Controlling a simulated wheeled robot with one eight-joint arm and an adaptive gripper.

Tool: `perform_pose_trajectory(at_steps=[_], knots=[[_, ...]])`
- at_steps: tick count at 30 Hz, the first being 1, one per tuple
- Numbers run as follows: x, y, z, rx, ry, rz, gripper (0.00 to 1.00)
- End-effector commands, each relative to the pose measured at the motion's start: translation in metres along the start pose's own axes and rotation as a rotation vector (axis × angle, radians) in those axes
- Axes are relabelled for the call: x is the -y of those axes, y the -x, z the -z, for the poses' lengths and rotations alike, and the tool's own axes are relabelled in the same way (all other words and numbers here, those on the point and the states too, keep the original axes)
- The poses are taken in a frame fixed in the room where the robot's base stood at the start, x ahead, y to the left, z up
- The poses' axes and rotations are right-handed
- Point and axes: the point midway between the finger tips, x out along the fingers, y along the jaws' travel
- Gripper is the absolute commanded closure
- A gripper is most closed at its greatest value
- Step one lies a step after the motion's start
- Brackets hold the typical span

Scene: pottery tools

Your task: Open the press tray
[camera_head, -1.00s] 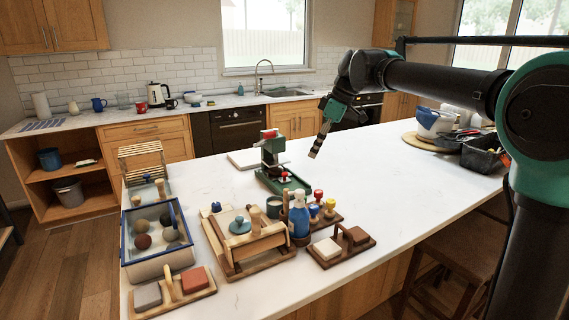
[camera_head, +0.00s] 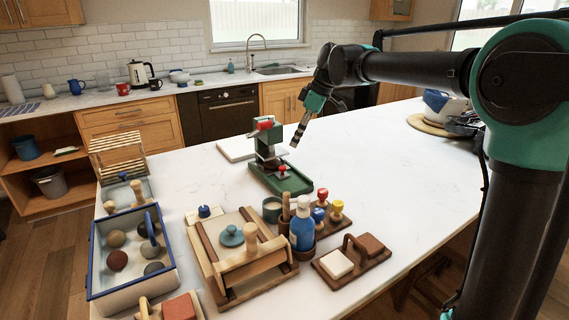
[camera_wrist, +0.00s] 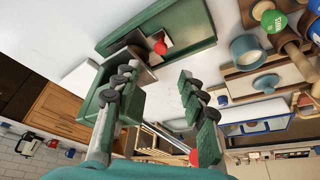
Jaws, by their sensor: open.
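A green press (camera_head: 265,140) with a red part on top stands on the white counter in the head view. Its low green tray-like base (camera_head: 296,186) holds a dark plate and a small red knob (camera_head: 282,169). In the wrist view the green base (camera_wrist: 192,22) and red knob (camera_wrist: 160,47) show beyond my fingers. My gripper (camera_head: 295,143) points down just right of the press's upper part, seemingly apart from it. In the wrist view its two dark-padded fingers (camera_wrist: 158,85) are spread, with nothing held between them. Whether the tray is shut or slid out is unclear.
In front of the press are a wooden slab frame (camera_head: 205,253), a blue bottle (camera_head: 302,222), coloured stamps (camera_head: 337,207) and a wooden block holder (camera_head: 352,258). A blue-rimmed bin (camera_head: 176,283) stands left. A white board (camera_head: 236,149) lies behind. The counter right of the press is clear.

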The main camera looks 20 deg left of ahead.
Motion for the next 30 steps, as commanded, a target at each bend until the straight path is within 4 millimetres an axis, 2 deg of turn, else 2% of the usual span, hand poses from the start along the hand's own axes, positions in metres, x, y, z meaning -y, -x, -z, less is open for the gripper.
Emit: perform_pose_trajectory(at_steps=[9,15,21,30], knots=[[0.000,-0.064,0.000,0.000,0.001,0.001,0.58],[0.000,-0.095,0.000,0.000,0.002,0.001,0.58],[0.000,-0.110,0.000,0.000,0.000,0.001,0.58],[0.000,-0.112,0.000,0.000,0.000,0.000,0.58]])
